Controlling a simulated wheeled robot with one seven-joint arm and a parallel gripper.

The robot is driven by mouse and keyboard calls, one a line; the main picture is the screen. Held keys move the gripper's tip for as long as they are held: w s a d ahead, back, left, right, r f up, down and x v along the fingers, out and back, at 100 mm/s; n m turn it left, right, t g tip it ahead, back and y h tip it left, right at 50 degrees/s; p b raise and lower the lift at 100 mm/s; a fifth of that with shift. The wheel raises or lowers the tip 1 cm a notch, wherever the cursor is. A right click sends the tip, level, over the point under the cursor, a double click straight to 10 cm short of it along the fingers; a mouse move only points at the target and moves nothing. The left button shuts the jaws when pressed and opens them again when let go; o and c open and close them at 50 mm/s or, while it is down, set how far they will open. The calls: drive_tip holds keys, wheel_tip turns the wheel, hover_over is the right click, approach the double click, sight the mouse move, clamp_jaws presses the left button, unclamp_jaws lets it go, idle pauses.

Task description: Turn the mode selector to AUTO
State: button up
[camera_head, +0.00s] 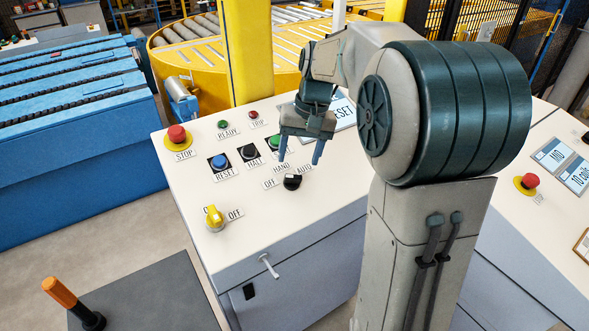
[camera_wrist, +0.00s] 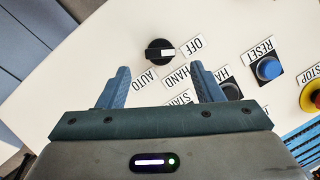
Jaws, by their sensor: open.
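The mode selector is a black rotary knob (camera_head: 292,182) on the white console top, with OFF, HAND and AUTO labels around it. In the wrist view the knob (camera_wrist: 158,50) shows a white mark directed right, toward the OFF label (camera_wrist: 193,43). The AUTO label (camera_head: 304,170) lies behind and right of the knob in the head view; the AUTO label also shows in the wrist view (camera_wrist: 145,80). My gripper (camera_head: 300,150) is open and empty above the panel, apart from the knob. In the wrist view the knob appears just beyond my gripper's fingertips (camera_wrist: 160,74).
Near the selector are a blue RESET button (camera_head: 219,161), a black HALT button (camera_head: 249,152) and a green button (camera_head: 274,142). A RESET display (camera_head: 342,112) stands behind my gripper.

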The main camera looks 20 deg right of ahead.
sight(294, 176)
drive_tip(key=f, duration=0.2)
drive_tip(key=a+f, duration=0.1)
drive_tip(key=f, duration=0.2)
drive_tip(key=shift+w+f+p, duration=0.1)
drive_tip(key=shift+f+p, duration=0.2)
drive_tip(key=c, duration=1)
